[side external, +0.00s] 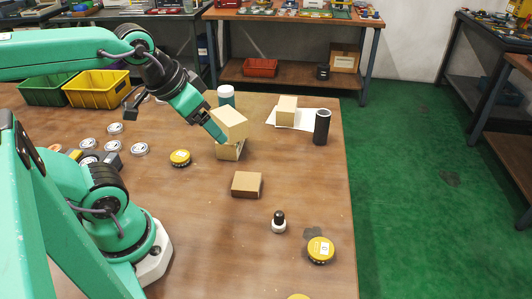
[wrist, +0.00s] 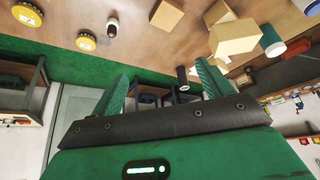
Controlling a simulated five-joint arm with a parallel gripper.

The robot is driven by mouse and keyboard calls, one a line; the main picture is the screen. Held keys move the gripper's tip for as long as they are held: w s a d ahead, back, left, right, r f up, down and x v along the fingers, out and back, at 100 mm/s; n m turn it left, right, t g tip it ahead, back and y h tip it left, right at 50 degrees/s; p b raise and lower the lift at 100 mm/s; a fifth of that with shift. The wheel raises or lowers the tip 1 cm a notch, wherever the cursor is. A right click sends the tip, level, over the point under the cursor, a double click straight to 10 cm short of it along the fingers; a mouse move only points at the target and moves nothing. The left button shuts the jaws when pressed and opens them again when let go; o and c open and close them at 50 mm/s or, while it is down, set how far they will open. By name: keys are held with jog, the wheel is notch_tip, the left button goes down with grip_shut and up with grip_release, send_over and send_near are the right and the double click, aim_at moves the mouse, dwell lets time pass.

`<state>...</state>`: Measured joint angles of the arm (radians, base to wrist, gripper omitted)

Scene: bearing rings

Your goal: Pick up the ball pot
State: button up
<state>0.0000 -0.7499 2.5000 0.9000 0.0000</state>
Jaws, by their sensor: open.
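No pot is plainly marked as the ball pot; the round yellow-lidded tins look closest, but I cannot tell for sure. One yellow tin (side external: 180,158) sits left of the stacked boxes. Another yellow tin (side external: 320,250) is at the front right, and a third (side external: 299,297) is cut off at the bottom edge. Two yellow tins show at the upper left of the wrist view (wrist: 86,41) (wrist: 27,14). My gripper (wrist: 160,85) is open and empty, its fingers wide apart. In the side view it is above the table by the stacked boxes, apart from the tins.
Several silver rings lie left. Yellow (side external: 97,88) and green (side external: 47,90) bins stand behind.

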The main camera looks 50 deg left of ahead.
jog(key=m+g, duration=0.4)
jog(key=g, duration=0.1)
send_over(181, 155)
jog(key=f, duration=1.5)
jog(key=shift+w+d+f, duration=0.15)
jog(key=shift+d+f, duration=0.05)
jog(key=shift+s+a+f+g, duration=0.2)
jog(key=shift+a+f+g, duration=0.1)
jog(key=shift+f, duration=1.3)
jog(key=shift+d+f, duration=0.15)
jog(key=shift+f, duration=2.45)
